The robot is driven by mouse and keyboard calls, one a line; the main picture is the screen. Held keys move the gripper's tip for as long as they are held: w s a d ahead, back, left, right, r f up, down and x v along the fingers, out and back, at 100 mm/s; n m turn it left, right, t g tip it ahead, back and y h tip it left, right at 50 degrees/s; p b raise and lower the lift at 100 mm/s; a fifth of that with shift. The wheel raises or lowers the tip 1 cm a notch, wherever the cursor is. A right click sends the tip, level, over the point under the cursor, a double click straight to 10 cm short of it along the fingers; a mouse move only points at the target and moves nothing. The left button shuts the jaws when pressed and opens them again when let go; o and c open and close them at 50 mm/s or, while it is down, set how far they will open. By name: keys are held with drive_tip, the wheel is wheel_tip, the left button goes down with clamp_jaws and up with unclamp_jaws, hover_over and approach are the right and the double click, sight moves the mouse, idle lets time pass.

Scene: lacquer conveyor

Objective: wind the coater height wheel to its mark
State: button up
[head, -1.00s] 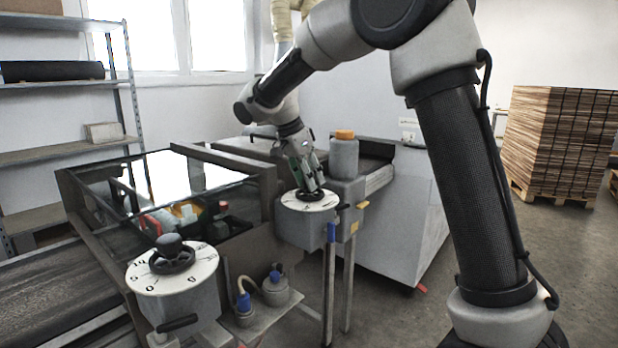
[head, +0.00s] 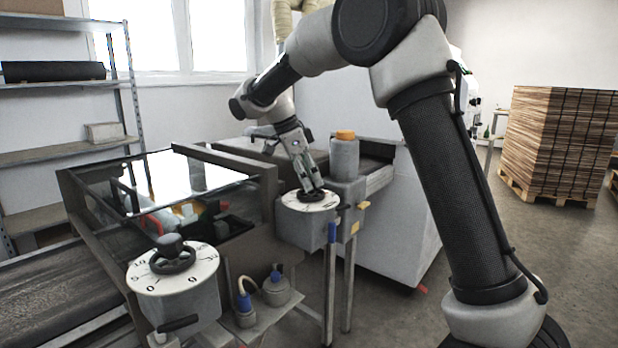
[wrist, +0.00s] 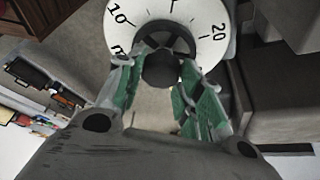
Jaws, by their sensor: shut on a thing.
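Two black hand wheels with white number dials show in the head view. My gripper (head: 312,190) points down at the far wheel (head: 309,195), over its round dial (head: 326,204). In the wrist view my green-padded fingers stand on either side of a dark round knob (wrist: 162,70), and they are shut on this wheel. Its dial (wrist: 140,35) shows 10 at left and 20 at right; the wheel hides the middle and I cannot make out a mark. The near wheel (head: 172,258) stands free on its own dial (head: 150,284).
A grey bottle with an orange cap (head: 344,155) stands close behind and right of the far dial. A glass-covered frame (head: 195,178) lies left. A stacked pallet (head: 560,145) stands right, with open floor before it.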

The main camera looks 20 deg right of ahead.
drive_tip(key=o, duration=1)
drive_tip(key=shift+a+r, duration=0.1)
drive_tip(key=v, duration=1.1)
drive_tip(key=shift+a+r, duration=0.2)
drive_tip(key=shift+r, duration=0.1)
